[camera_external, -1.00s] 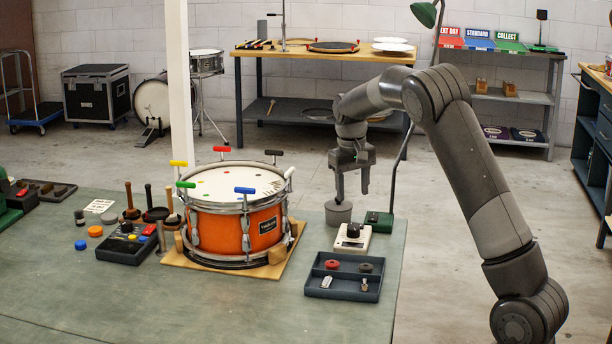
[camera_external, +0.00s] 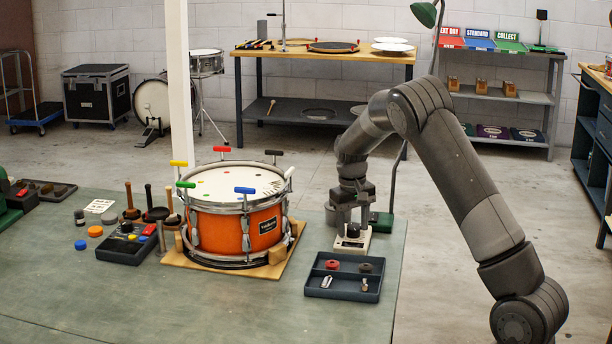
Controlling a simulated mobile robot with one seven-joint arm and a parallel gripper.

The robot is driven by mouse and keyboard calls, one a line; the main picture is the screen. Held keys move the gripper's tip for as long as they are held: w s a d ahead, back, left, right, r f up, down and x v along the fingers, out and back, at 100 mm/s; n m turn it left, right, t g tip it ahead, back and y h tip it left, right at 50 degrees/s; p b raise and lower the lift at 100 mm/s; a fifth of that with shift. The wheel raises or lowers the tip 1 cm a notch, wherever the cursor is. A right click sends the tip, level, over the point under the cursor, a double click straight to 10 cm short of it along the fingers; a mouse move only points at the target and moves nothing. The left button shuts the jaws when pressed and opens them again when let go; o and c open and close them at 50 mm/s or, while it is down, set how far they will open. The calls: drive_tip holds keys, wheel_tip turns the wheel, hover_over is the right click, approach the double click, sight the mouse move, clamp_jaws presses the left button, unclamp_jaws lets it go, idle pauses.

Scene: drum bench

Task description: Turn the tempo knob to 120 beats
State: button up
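The tempo knob (camera_external: 353,230) is a small black knob on top of a cream-white box (camera_external: 346,248) near the right edge of the green bench. My gripper (camera_external: 354,218) points down just above and around the knob. Its fingers look apart, one on each side. The contact between fingers and knob is too small to make out. Any marks or numbers on the knob's dial cannot be read, so its setting cannot be told.
A grey cylinder (camera_external: 332,214) stands close behind the box at left, and a green lamp base (camera_external: 383,222) behind at right. A dark tray (camera_external: 343,290) with small parts lies in front. An orange drum (camera_external: 262,229) on a wooden board stands to the left.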

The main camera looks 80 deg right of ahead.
drive_tip(key=c, duration=0.9)
drive_tip(key=m, duration=0.4)
drive_tip(key=shift+m, duration=0.4)
drive_tip(key=m, duration=0.5)
drive_tip(key=shift+d, duration=0.1)
drive_tip(key=shift+y, duration=0.3)
drive_tip(key=o, duration=0.9)
drive_tip(key=shift+o, duration=0.2)
drive_tip(key=shift+r, duration=0.15)
